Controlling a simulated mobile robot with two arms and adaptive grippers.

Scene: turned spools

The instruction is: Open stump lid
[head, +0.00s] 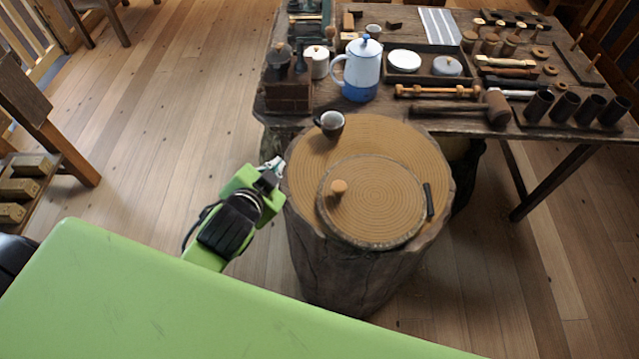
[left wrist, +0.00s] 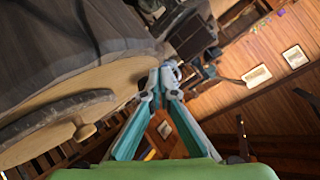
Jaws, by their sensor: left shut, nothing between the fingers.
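The wooden stump (head: 345,272) stands upright in front of the table. Its round lid (head: 385,205) lies flat on the top, with a small wooden knob (head: 338,187) on the left part and a dark strip (head: 428,200) at the right edge. My left gripper (head: 276,164) is at the stump's upper left edge, shut and empty, apart from the knob. In the left wrist view the gripper's fingers (left wrist: 165,80) come together in front of the stump top; the lid (left wrist: 50,122) and its knob (left wrist: 84,129) show at the left. My right gripper is out of view.
A dark cup (head: 330,124) stands on the back of the stump top. Behind is a table (head: 275,110) crowded with a blue and white pot (head: 361,70), a mallet (head: 495,107), a tray with two lids and several dark cups.

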